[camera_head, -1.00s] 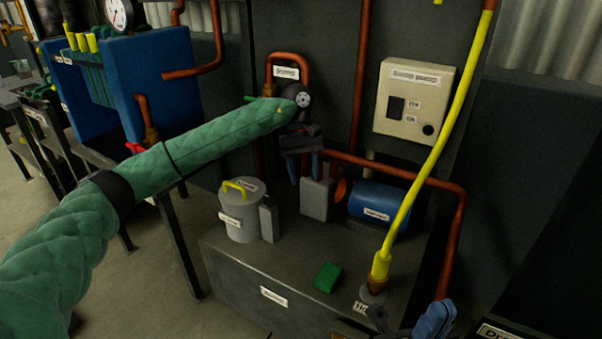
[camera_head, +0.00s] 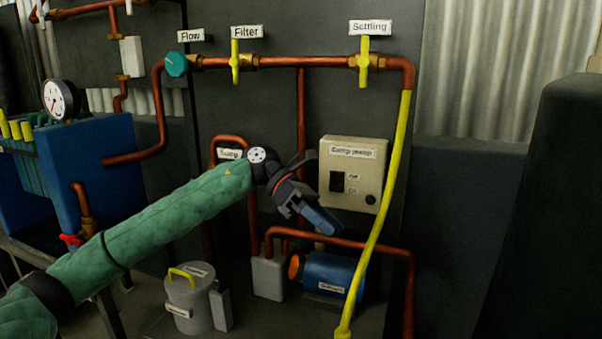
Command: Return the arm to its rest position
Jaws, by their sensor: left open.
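My left arm, in a green quilted sleeve, comes in from the lower left and reaches to the middle of the head view. My left gripper (camera_head: 312,217) is at its end, tilted down to the right, with blue fingertips. It is open with nothing seen between the fingers. It hangs in front of the dark panel, left of and below the beige switch box (camera_head: 352,172), and above the blue pump motor (camera_head: 332,275). My right gripper is out of view.
Copper pipes with a yellow filter valve (camera_head: 235,62), a yellow settling valve (camera_head: 364,61) and a teal flow knob (camera_head: 176,64) run above. A yellow hose (camera_head: 386,210) drops on the right. A grey lidded pot (camera_head: 188,304) stands below. A blue press body (camera_head: 95,160) is at left.

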